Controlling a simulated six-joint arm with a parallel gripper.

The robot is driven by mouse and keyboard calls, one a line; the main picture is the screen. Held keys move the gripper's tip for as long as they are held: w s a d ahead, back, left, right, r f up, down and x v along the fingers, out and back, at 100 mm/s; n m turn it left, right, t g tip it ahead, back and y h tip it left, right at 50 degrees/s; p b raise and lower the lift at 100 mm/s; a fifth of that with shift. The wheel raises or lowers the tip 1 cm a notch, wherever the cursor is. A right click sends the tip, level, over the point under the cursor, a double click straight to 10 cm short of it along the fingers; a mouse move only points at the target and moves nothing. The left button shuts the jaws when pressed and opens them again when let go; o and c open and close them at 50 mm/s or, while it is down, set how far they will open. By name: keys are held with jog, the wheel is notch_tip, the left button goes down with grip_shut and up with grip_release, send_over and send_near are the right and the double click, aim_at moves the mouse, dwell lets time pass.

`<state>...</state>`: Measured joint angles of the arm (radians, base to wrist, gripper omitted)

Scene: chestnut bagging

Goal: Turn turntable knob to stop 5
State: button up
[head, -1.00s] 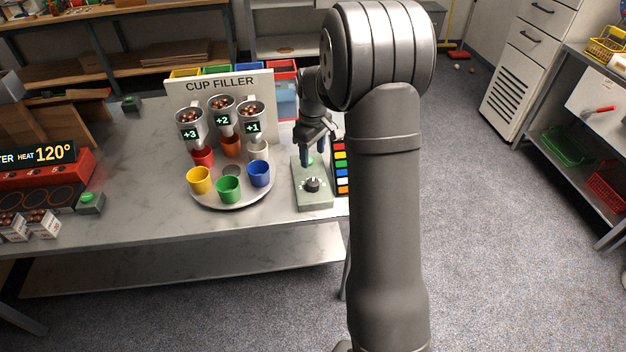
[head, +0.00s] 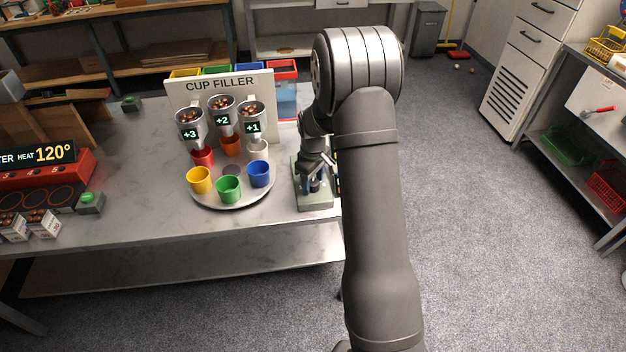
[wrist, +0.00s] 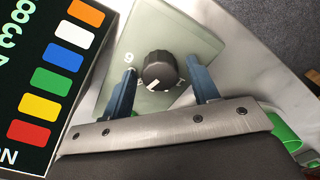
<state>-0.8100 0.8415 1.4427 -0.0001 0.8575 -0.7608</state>
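The black turntable knob (wrist: 160,70) with a white pointer mark sits on a grey-green control plate (wrist: 187,42) in the wrist view. A white digit is printed on the plate near the knob. My gripper (wrist: 167,79) is open, its two blue fingers on either side of the knob with gaps showing. In the head view my gripper (head: 315,186) is over the control plate (head: 316,206) and hides the knob. The turntable (head: 236,204) carries red, orange, white, blue, green and yellow cups, such as the blue cup (head: 260,174).
The cup filler panel (head: 262,84) with three chestnut funnels, labelled +3, +2 and +1, stands behind the turntable. A colour chart (wrist: 42,100) lies beside the control plate. A green button (wrist: 284,130) shows at the wrist view's right. The table's front middle is clear.

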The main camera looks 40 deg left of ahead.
aim_at(313, 182)
jog(key=c, duration=0.8)
jog(key=shift+m, duration=2.8)
jog(key=o, duration=1)
notch_tip(313, 182, up, 18)
jog(key=shift+f, duration=0.25)
